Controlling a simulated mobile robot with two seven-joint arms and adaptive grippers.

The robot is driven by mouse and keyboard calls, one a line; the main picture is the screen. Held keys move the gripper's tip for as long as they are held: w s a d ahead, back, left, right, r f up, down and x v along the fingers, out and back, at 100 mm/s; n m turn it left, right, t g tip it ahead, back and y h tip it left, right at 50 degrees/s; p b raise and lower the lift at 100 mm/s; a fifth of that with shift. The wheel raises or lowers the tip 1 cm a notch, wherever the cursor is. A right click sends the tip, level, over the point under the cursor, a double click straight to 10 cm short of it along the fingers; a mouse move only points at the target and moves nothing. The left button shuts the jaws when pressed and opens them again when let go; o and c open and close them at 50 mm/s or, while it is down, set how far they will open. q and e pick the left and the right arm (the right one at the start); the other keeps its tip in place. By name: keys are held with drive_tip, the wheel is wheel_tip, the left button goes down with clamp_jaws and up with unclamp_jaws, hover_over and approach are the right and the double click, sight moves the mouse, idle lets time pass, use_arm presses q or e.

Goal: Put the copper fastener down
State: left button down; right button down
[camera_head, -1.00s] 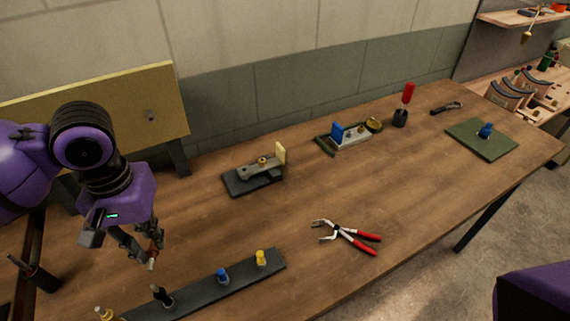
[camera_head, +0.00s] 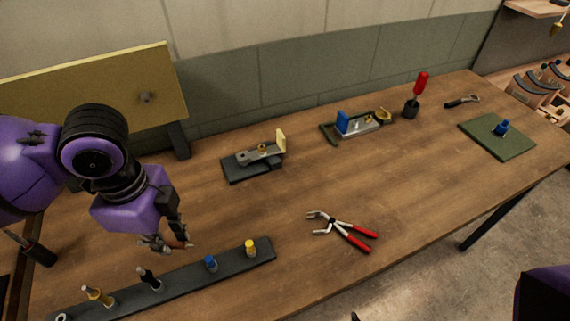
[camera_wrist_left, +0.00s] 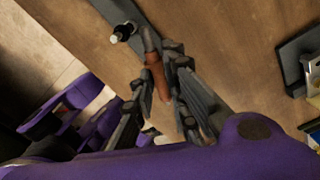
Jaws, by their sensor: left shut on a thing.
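My left gripper (camera_head: 172,241) is shut on the copper fastener (camera_head: 181,244), a short copper-brown pin. The gripper holds it just behind the dark strip (camera_head: 228,261), above the table in the head view. In the left wrist view the copper fastener (camera_wrist_left: 157,80) sits between the fingertips of the left gripper (camera_wrist_left: 160,62), its grey end beyond them. Whether it touches the table cannot be told. A small dark tip (camera_head: 355,316) at the bottom edge may be my right gripper; its jaws are hidden.
The strip holds blue (camera_head: 211,263), yellow (camera_head: 250,248) and dark (camera_head: 149,279) pegs. Red-handled pliers (camera_head: 343,231) lie to the right. A dark block with a bracket (camera_head: 256,160) stands behind. The wood between the pliers and green mat (camera_head: 497,138) is clear.

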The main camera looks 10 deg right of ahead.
use_arm(q)
drive_tip(key=shift+w+f, duration=0.1)
drive_tip(key=shift+w, duration=0.05)
drive_tip(key=w+d+f, duration=0.2)
drive_tip(key=w+f, duration=0.2)
drive_tip(key=w, duration=0.5)
drive_tip(key=b, duration=0.2)
hover_over(202, 218)
drive_tip(key=f, duration=0.3)
drive_tip(key=s+f, duration=0.1)
drive_tip(key=f, duration=0.1)
drive_tip(key=shift+w+f, duration=0.25)
drive_tip(key=shift+f, duration=0.05)
drive_tip(key=f, duration=0.3)
drive_tip(key=shift+w+f, duration=0.15)
drive_tip(key=shift+w, duration=0.05)
use_arm(e)
drive_tip(key=shift+d+f, duration=0.25)
drive_tip(key=shift+f, duration=0.5)
use_arm(q)
drive_tip(key=shift+f, duration=0.1)
